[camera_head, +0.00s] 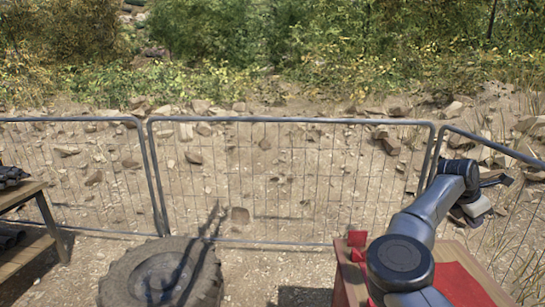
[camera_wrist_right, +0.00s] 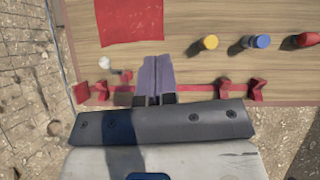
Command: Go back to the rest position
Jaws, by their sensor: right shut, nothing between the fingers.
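My right arm reaches in from the lower right in the head view, and its gripper (camera_head: 506,180) is held out above the wooden table (camera_head: 350,274). In the right wrist view the two grey-purple fingers (camera_wrist_right: 157,72) lie together, shut with nothing between them, over the table's edge strip. My left arm and gripper are not in view.
The table bears a red square (camera_wrist_right: 129,20), yellow (camera_wrist_right: 210,42), blue (camera_wrist_right: 262,41) and red (camera_wrist_right: 307,40) capped items, and red brackets (camera_wrist_right: 257,90). A tyre (camera_head: 122,270), a wooden shelf (camera_head: 42,215) and a wire fence (camera_head: 290,121) stand around.

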